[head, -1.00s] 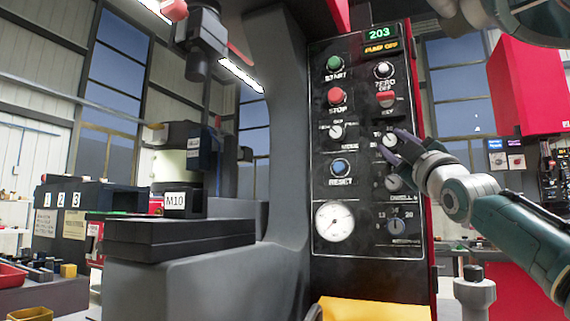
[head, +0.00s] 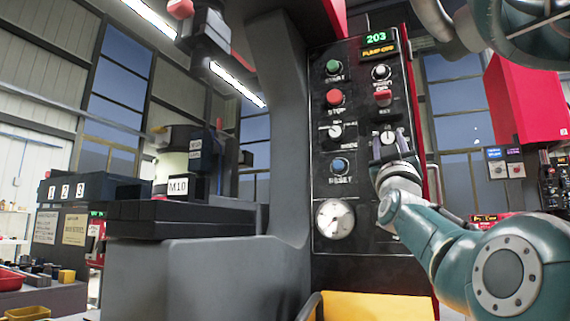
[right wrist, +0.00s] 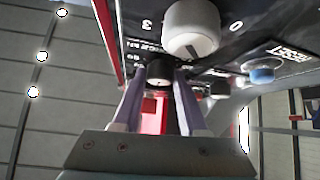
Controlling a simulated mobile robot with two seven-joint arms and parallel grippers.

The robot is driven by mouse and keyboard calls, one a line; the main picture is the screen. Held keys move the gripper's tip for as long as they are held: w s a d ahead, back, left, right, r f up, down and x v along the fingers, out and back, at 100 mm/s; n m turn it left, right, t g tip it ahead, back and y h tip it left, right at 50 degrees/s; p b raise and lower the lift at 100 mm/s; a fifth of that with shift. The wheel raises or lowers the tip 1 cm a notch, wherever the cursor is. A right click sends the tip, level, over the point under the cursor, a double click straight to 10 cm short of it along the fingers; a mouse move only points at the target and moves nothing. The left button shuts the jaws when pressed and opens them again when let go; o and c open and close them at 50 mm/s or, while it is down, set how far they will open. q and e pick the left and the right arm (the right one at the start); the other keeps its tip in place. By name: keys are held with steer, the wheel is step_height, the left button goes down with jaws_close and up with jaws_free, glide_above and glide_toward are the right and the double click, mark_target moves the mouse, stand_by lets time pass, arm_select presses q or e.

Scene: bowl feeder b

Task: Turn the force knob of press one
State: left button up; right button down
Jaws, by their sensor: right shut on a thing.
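The control panel (head: 350,185) of the press stands in front of me, dark with labelled buttons and knobs. My right gripper (head: 390,148) is at the upper knob (head: 388,137) in its right column, below the red key switch (head: 383,97). Its fingers are shut around that knob; its label is too small to read. In the right wrist view the two fingers (right wrist: 160,95) flank a small dark knob with a pale face (right wrist: 158,77). A larger white knob (right wrist: 192,28) with a dark mark is near. My arm hides the lower right knobs in the head view. My left gripper is out of view.
The green start button (head: 333,67), red stop button (head: 335,97), mode knob (head: 335,131) and blue reset button (head: 340,166) are left of the gripper. A gauge (head: 335,219) and a yellow tray (head: 375,305) are below. The display (head: 376,39) reads 203.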

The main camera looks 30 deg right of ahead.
steer(key=shift+f, duration=0.1)
steer(key=c, duration=0.6)
jaws_free()
steer(key=shift+o, duration=0.8)
steer(key=v, duration=1)
steer(key=shift+p, duration=0.45)
